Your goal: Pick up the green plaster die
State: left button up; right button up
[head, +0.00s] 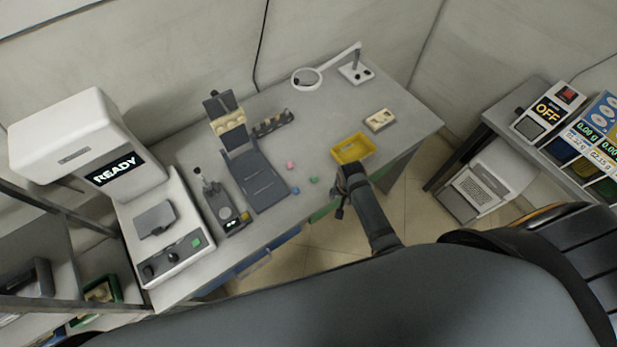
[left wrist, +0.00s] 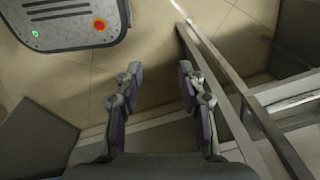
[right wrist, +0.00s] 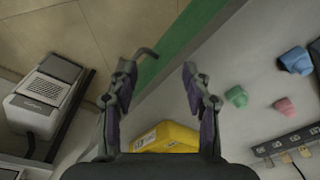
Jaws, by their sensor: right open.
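The small green die (head: 313,180) lies on the grey workbench near its front edge. It also shows in the right wrist view (right wrist: 236,96), to the right of the fingers. My right gripper (head: 347,177) is at the bench's front edge, in front of the yellow tray and to the right of the die. Its fingers (right wrist: 158,75) are apart with nothing between them, and the die is outside them. My left gripper (left wrist: 160,77) is open and empty above the floor, away from the bench; it is not visible in the head view.
A pink die (head: 290,165) and a blue die (head: 295,190) lie close to the green one. A yellow tray (head: 366,154) stands to their right. A dark grey device (head: 258,180) stands left of the dice.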

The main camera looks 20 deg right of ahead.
jog(key=w+a+r+m, duration=0.1)
jog(key=w, duration=0.1)
jog(key=w+a+r+m+p, duration=0.1)
jog(key=w+r, duration=0.1)
jog(key=w+a+r+m, duration=0.1)
jog(key=w+r+m, duration=0.1)
jog(key=shift+w+a+r+g+p, duration=0.15)
jog(key=shift+a+r+g+p, duration=0.15)
jog(key=shift+g+p, duration=0.1)
jog(key=w+a+r+m, duration=0.3)
jog(key=w+a+r, duration=0.1)
jog(key=b, duration=0.2)
send_over(315, 176)
jog(key=shift+g+y, duration=0.3)
jog(key=f, duration=0.4)
jog(key=shift+s+a+f, duration=0.3)
jog(key=shift+s, duration=0.1)
jog(key=shift+f, duration=0.2)
pick_arm(q)
jog(key=shift+w+d+r, duration=0.15)
jog(key=shift+w, duration=0.15)
pick_arm(e)
jog(key=shift+w+a, duration=0.1)
jog(key=shift+a, duration=0.05)
